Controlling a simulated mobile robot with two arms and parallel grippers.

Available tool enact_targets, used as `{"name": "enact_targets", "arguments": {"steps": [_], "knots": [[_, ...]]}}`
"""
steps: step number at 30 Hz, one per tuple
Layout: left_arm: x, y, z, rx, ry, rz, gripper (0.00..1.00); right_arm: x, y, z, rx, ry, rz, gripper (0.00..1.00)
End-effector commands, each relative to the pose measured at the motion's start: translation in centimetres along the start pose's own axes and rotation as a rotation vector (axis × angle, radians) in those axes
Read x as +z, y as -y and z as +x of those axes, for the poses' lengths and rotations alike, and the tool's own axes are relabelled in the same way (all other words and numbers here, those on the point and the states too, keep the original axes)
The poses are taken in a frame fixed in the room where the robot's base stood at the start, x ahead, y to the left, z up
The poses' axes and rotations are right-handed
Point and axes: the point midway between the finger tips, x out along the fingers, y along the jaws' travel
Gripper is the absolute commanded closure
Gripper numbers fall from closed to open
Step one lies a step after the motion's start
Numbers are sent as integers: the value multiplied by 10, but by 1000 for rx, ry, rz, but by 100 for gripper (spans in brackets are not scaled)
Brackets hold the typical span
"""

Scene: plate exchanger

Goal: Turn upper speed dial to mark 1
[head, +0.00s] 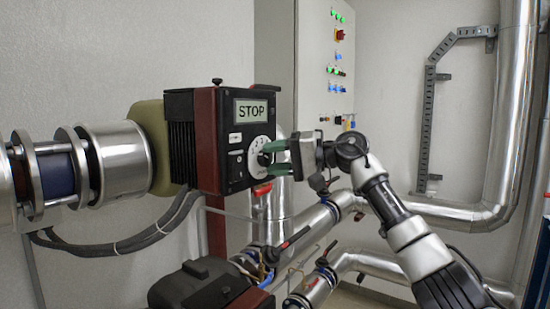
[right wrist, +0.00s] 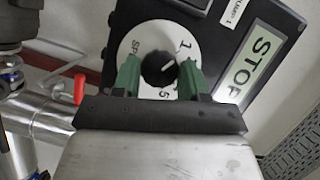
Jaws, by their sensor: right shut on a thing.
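The upper speed dial is a black knob (right wrist: 156,72) on a round white scale plate (right wrist: 133,43). In the right wrist view its white pointer line points right and slightly up, between the printed 1 and 5. The numbers in between are hidden behind a finger. In the head view the scale plate (head: 257,143) is on the front of the black drive box (head: 234,118). My right gripper (head: 268,160) has its green fingers on either side of the knob, shut on it; the grip also shows in the right wrist view (right wrist: 160,75). My left gripper is not in view.
The box's display (head: 251,111) reads STOP. A red lever handle (head: 262,190) sits just below the box. Shiny pipes and a dark motor (head: 205,285) fill the space below. A control cabinet (head: 318,70) stands behind to the right.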

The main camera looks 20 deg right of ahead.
Motion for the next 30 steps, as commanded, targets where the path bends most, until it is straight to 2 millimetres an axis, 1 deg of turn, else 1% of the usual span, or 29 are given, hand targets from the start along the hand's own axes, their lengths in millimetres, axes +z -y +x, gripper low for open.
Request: {"name": "enact_targets", "arguments": {"steps": [7,8,12,13,20,23,26,30], "knots": [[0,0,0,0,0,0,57,0,-2,0,4,1,-2,81],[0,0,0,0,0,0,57,0,-2,0,4,2,-2,55],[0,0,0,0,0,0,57,0,-1,0,3,1,-1,34],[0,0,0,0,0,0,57,0,-1,0,3,1,-1,31],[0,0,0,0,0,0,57,0,0,0,1,1,-1,31],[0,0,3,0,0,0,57,0,-1,-4,1,0,-1,31],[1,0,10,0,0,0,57,0,-3,-17,0,-1,-3,31],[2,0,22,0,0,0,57,0,-4,-45,1,-4,-2,31]]}}
